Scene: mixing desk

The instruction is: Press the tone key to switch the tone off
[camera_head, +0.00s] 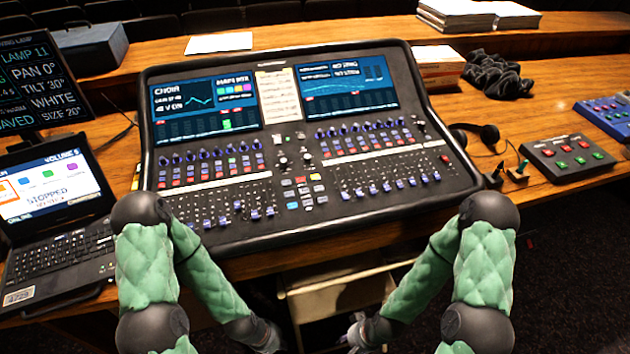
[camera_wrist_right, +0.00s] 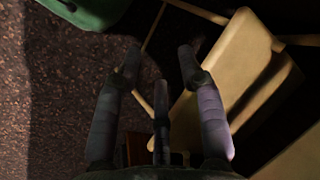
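The mixing desk (camera_head: 290,227) is a wide black console with two lit screens, rows of knobs, small coloured keys and faders. My right gripper (camera_head: 356,334) is also below the desk front. In the right wrist view it (camera_wrist_right: 158,62) is open and empty, its fingers apart.
A laptop (camera_head: 60,225) and a lamp screen (camera_head: 40,85) stand at left. A small box with red and green buttons (camera_head: 568,158), a headset (camera_head: 487,133) and a blue unit (camera_head: 608,115) lie at right. A pale wooden chair (camera_wrist_right: 235,70) is under my right gripper.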

